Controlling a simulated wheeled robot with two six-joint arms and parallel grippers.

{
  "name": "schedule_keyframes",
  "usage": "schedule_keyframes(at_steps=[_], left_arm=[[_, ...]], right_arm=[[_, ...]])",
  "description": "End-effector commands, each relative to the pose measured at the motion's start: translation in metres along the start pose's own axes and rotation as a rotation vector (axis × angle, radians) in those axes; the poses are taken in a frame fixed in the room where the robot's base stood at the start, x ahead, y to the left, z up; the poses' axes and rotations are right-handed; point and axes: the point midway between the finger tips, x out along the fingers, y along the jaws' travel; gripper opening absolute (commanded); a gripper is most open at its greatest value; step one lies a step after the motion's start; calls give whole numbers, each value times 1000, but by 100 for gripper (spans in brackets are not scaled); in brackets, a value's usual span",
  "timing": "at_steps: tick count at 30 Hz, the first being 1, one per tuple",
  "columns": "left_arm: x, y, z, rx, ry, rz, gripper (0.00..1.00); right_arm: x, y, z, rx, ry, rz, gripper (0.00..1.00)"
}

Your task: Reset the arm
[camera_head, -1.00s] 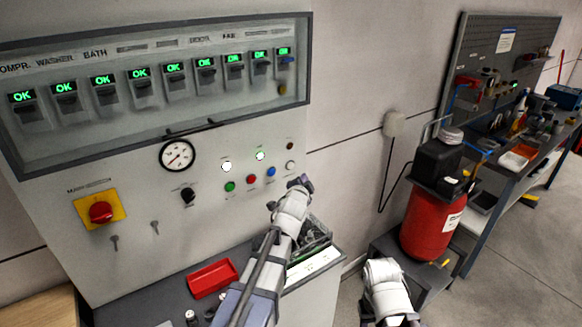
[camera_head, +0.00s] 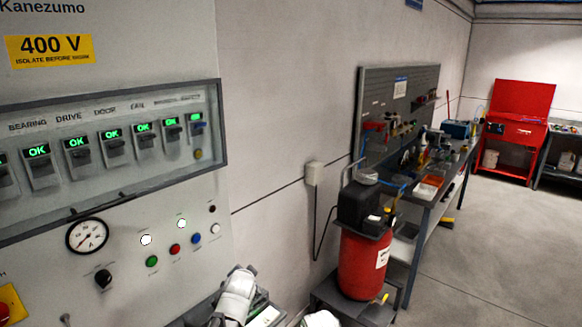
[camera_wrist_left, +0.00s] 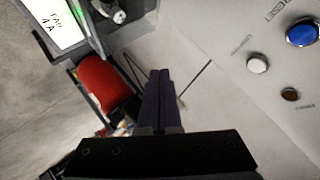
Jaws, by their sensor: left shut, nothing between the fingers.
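My left gripper (camera_wrist_left: 160,85) is shut and empty in the left wrist view, its two dark fingers side by side. It is apart from the panel buttons, which lie to the right in that view. In the head view my left arm (camera_head: 238,292) shows only at the bottom, below the row of buttons. A small white part of my right arm (camera_head: 320,319) shows at the bottom edge; its gripper is not visible. The blue button (camera_wrist_left: 303,32) is beside the word RESET in the left wrist view.
The grey control panel (camera_head: 130,275) with several green OK displays fills the left. A red tank (camera_head: 363,264) stands right of it, before a workbench (camera_head: 440,200). A red cabinet (camera_head: 515,130) stands far back. Open floor (camera_head: 480,265) lies at right.

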Motion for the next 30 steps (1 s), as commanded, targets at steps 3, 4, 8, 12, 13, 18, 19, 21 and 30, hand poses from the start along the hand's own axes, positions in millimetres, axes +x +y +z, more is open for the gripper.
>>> schedule_keyframes(at_steps=[3, 4, 8, 12, 13, 18, 19, 21, 30], left_arm=[[-38, 79, 31, -111, -197, 188, 0], [-48, 96, 39, -135, -251, 229, 0], [-98, 158, 72, -209, -478, 373, 0], [-148, 199, 99, -246, -678, 467, 0], [-157, 204, 103, -248, -711, 479, 0], [-188, 222, 117, -256, -833, 518, 0], [-190, 222, 118, -257, -842, 520, 0], [-193, 224, 119, -258, -854, 523, 0], [-192, 224, 119, -258, -854, 523, 0]], right_arm=[[0, 0, 0, 0, 0, 0, 50], [0, 0, 0, 0, 0, 0, 50], [0, 0, 0, 0, 0, 0, 50], [1, 0, 0, 0, 0, 0, 50], [1, 0, 0, 0, 0, 0, 50], [1, 0, 0, 0, 0, 0, 50], [1, 0, 0, 0, 0, 0, 50], [1, 0, 0, 0, 0, 0, 50], [1, 0, 0, 0, 0, 0, 50]])
